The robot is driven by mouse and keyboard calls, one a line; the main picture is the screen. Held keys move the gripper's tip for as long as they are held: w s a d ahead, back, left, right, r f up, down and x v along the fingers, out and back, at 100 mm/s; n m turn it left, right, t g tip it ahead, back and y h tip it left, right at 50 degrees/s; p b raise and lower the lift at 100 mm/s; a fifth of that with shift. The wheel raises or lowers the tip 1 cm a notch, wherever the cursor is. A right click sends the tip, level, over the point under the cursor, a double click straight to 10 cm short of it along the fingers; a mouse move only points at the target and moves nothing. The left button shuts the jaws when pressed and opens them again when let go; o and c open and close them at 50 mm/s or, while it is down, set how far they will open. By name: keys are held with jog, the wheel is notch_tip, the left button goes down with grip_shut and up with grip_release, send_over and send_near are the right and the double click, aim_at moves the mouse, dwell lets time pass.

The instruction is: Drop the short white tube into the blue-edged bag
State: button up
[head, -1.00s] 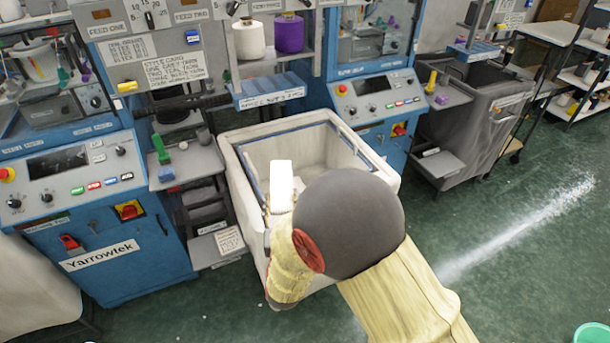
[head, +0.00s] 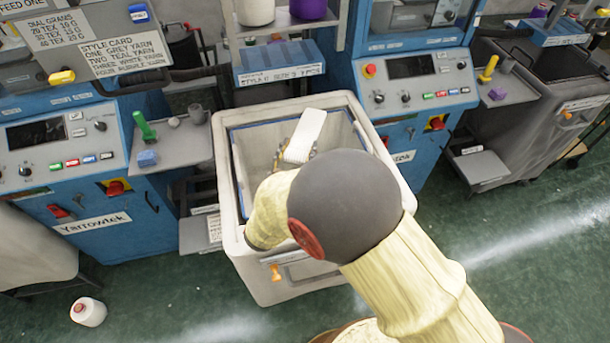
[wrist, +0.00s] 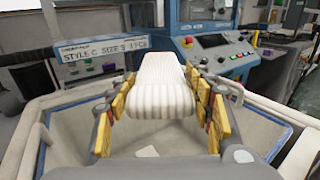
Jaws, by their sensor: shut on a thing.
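The bag (head: 222,150) is a cream, open-topped bin with a blue inner edge. The gripper and tube are over its opening. In the wrist view the bag's rim (wrist: 22,140) surrounds the gripper on the left, right and far side. A small pale piece (wrist: 147,152) lies on the bag's floor.
Blue knitting machines (head: 85,185) stand behind and left of the bag. A blue labelled shelf (head: 280,65) overhangs the far side.

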jog(key=shift+s+a+f+b, duration=0.1)
jog(key=shift+s+f+b, duration=0.15)
jog(key=shift+f+b, duration=0.2)
notch_tip(320, 180, down, 5)
jog(key=b, duration=0.3)
jog(key=o, duration=0.9)
jog(key=v, duration=1.2)
jog(key=shift+r, duration=0.1)
